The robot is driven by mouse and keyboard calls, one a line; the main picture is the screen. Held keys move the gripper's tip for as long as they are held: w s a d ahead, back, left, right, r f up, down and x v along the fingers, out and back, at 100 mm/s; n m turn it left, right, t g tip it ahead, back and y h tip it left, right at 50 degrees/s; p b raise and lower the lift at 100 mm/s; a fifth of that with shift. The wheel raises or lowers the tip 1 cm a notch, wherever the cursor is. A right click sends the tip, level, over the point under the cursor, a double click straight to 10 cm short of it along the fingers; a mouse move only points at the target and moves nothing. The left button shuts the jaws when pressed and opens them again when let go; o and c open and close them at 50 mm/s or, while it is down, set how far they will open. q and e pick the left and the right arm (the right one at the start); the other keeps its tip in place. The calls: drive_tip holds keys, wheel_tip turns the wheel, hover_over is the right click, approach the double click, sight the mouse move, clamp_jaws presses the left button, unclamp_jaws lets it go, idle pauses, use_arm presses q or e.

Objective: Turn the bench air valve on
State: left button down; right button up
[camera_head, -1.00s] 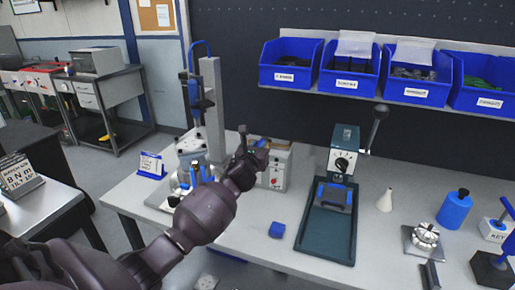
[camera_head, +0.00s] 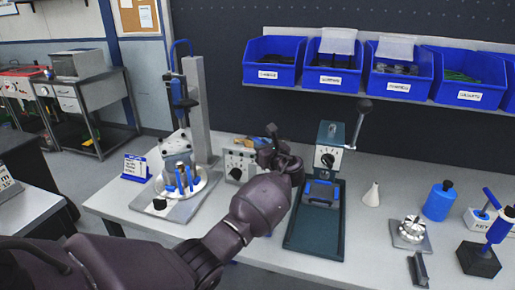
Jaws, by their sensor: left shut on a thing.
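My left gripper (camera_head: 275,150) is at the right side of a pale control box (camera_head: 238,163) with dark knobs, at the back of the bench. It is shut on a small part that its fingers and wrist mostly hide; I take it for the air valve's handle. A bit of orange-brown (camera_head: 271,130) shows just above the fingers. Whether the valve stands on or off cannot be read from here. My right gripper is not in view.
A press fixture (camera_head: 178,185) stands left of the box, and a dark green lever press (camera_head: 325,165) close right of my gripper. A white cone (camera_head: 372,195), blue bottle (camera_head: 440,200) and small fixtures stand farther right. Blue bins (camera_head: 270,65) hang on a shelf above.

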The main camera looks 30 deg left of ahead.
use_arm(q)
drive_tip(key=shift+w+d+f+n+g+y, duration=0.15)
drive_tip(key=shift+w+n+g+y, duration=0.1)
drive_tip(key=shift+n+g, duration=0.15)
drive_tip(key=shift+w+d+r+n+g+y, duration=0.15)
drive_tip(key=shift+n+g+y, duration=0.15)
drive_tip(key=shift+g, duration=0.2)
drive_tip(key=shift+f, duration=0.1)
drive_tip(key=c, duration=1)
unclamp_jaws()
drive_tip(key=v, duration=1)
drive_tip(key=shift+d, duration=0.35)
